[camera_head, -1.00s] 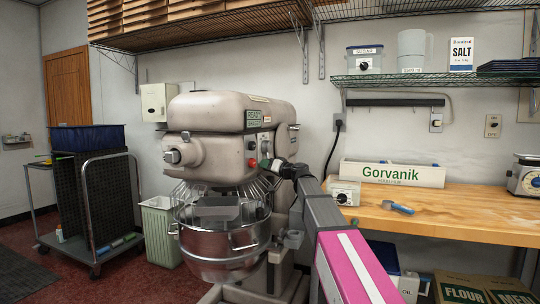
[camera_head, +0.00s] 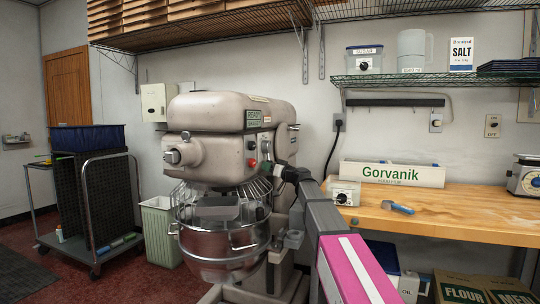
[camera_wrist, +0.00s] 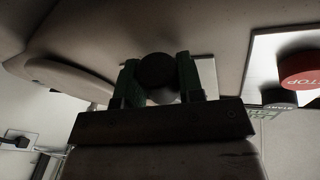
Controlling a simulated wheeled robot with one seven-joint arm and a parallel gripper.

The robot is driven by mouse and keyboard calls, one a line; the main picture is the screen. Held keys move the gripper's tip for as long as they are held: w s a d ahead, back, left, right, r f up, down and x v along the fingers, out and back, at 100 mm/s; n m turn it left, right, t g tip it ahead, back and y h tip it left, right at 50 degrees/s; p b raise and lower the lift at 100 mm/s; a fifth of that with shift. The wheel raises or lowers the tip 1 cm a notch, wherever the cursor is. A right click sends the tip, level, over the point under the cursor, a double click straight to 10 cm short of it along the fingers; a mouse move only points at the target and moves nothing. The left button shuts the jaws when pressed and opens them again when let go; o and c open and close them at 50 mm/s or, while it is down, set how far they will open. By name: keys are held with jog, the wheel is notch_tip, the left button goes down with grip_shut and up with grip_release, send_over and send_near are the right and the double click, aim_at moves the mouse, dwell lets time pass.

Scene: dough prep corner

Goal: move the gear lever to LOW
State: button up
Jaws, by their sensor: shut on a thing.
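The grey mixer (camera_head: 215,120) stands left of the workbench in the head view, with its steel bowl (camera_head: 222,255) below. My gripper (camera_head: 279,166) is at the right side of the mixer's head, close to the control panel. In the wrist view my gripper's green fingers (camera_wrist: 158,64) stand on both sides of a round black knob (camera_wrist: 158,72), the gear lever's end, and are shut on it. A pale plate (camera_wrist: 207,72) lies behind it, mostly hidden. The lever's shaft and its position markings cannot be read.
A red STOP button (camera_wrist: 302,69) and a dark START button (camera_wrist: 279,97) are close to the right of my gripper in the wrist view. The wooden workbench (camera_head: 450,218) is at the right, with a Gorvanik box (camera_head: 392,174) on it.

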jog(key=shift+w, duration=0.1)
jog(key=shift+w+d+f+n+y, duration=0.1)
jog(key=shift+w+d+n+y, duration=0.15)
jog(key=shift+w+n, duration=0.35)
jog(key=shift+w+d+n+y, duration=0.1)
jog(key=shift+w+n+y, duration=0.25)
jog(key=shift+n, duration=0.45)
jog(key=w+n, duration=0.1)
jog(key=n+y, duration=0.1)
jog(key=n, duration=0.1)
jog(key=shift+w+d+g, duration=0.3)
jog(key=shift+w, duration=0.05)
jog(key=shift+w+d+r+n+g+y, duration=0.1)
jog(key=shift+w+n+g+y, duration=0.15)
jog(key=shift+n, duration=0.3)
jog(key=shift+w+d+r+n+g+y, duration=0.15)
jog(key=shift+w+n, duration=0.2)
jog(key=shift+n, duration=0.25)
jog(key=shift+w+d+r+n+g+y, duration=0.1)
jog(key=shift+w+n+y, duration=0.15)
jog(key=shift+n, duration=0.3)
jog(key=shift+w, duration=0.1)
